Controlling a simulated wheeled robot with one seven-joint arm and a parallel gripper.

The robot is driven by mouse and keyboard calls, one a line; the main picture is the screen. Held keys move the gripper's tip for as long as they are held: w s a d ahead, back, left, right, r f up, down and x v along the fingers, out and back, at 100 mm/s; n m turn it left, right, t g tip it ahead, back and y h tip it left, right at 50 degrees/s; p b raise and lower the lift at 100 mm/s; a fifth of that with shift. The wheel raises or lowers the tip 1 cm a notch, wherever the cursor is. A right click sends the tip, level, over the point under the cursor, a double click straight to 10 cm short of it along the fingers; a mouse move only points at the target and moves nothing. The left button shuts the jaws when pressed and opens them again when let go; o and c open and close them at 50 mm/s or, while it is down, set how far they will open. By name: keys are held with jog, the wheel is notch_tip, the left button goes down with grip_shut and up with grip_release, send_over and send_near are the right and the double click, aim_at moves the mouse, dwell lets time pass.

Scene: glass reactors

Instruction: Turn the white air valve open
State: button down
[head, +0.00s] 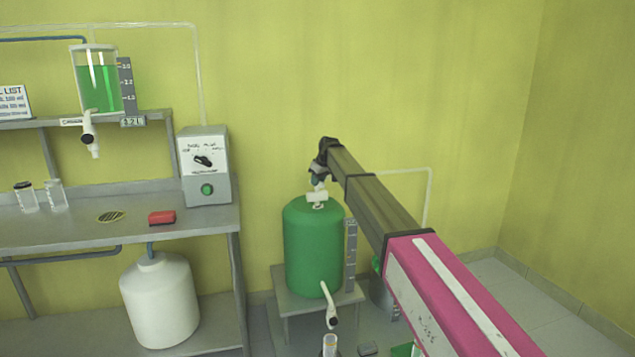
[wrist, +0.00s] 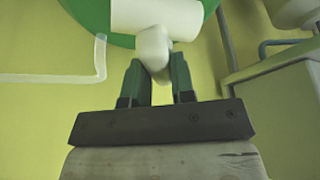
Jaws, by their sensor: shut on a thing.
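The white air valve (head: 317,196) sits on top of the green tank (head: 313,250) in the head view. In the wrist view the white valve (wrist: 155,18) shows as a horizontal cylinder with a rounded handle (wrist: 153,50) below it. My gripper (wrist: 155,75) has its two green fingers on either side of this handle, shut on it. In the head view my gripper (head: 317,181) is at the valve from above, partly hidden by my wrist. The green tank also shows behind the valve in the wrist view (wrist: 85,12).
A metal bench (head: 100,235) stands at the left with a control box (head: 204,166), a red block (head: 162,217) and glass jars. A white jug (head: 160,300) is below. A thin white pipe (head: 429,195) runs on the wall behind my arm. The tank stands on a small grey stand (head: 300,297).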

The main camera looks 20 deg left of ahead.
jog(key=n+g, duration=0.1)
jog(key=n, duration=0.2)
jog(key=n+g, duration=0.1)
jog(key=n, duration=0.2)
jog(key=shift+w+g+y, duration=0.2)
jog(key=shift+g+y, duration=0.1)
jog(key=n+g, duration=0.2)
jog(key=n, duration=0.4)
jog(key=shift+n+h, duration=0.3)
jog(key=shift+h, duration=0.1)
jog(key=c, duration=1)
grip_release()
jog(key=shift+o, duration=0.2)
jog(key=v, duration=1)
jog(key=shift+w+r, duration=0.15)
jog(key=shift+r, duration=0.2)
jog(key=shift+d, duration=0.15)
